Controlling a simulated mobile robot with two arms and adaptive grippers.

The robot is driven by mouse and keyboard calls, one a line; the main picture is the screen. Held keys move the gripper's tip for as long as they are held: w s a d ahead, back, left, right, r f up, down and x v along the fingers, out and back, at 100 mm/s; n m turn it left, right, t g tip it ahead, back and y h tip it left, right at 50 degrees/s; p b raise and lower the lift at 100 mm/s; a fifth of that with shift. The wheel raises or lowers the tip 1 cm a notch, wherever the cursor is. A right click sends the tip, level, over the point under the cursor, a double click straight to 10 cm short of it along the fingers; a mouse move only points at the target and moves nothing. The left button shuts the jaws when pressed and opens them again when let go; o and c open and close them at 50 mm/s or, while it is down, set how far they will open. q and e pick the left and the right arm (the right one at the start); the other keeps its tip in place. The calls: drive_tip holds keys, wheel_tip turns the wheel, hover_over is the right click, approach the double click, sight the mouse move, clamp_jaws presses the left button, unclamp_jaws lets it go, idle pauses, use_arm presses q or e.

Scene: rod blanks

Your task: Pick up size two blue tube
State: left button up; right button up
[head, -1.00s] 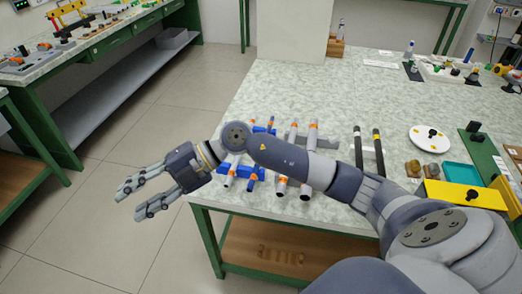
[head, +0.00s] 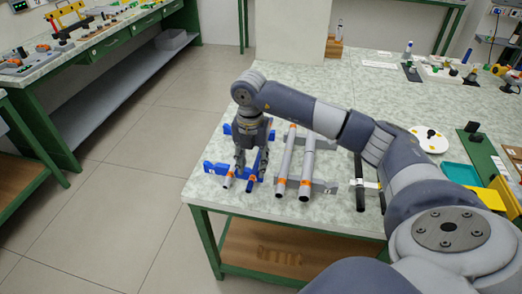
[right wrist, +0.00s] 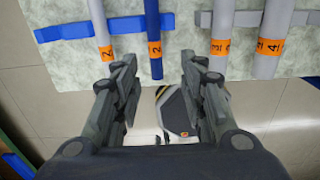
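The blue tube (right wrist: 153,35) with an orange label reading 2 lies across a blue rack in the right wrist view. Its near end (head: 250,187) shows below my right gripper in the head view; the gripper hides much of the rest. A grey tube (right wrist: 102,25), also labelled 2, lies beside it on the left. My right gripper (right wrist: 163,85) is open and empty, pointing down over the tubes. In the head view the right gripper (head: 252,165) is above the blue rack (head: 213,168). The blue tube lies between the lines of its fingers. My left gripper is not in view.
Thicker grey tubes (head: 307,165) labelled 3 and 4 lie on a grey rack (right wrist: 246,19) close to the right. The table's front edge is close to the tube ends. A white disc (head: 428,139) lies farther right.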

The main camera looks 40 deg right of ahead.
sight(251, 179)
drive_tip(key=shift+w+f+p, duration=0.2)
drive_tip(key=shift+f+p, duration=0.1)
drive_tip(key=shift+f, duration=1.25)
drive_tip(key=shift+w+f+p, duration=0.2)
drive_tip(key=shift+f+p, duration=0.05)
drive_tip(key=shift+f, duration=1.3)
drive_tip(key=c, duration=0.9)
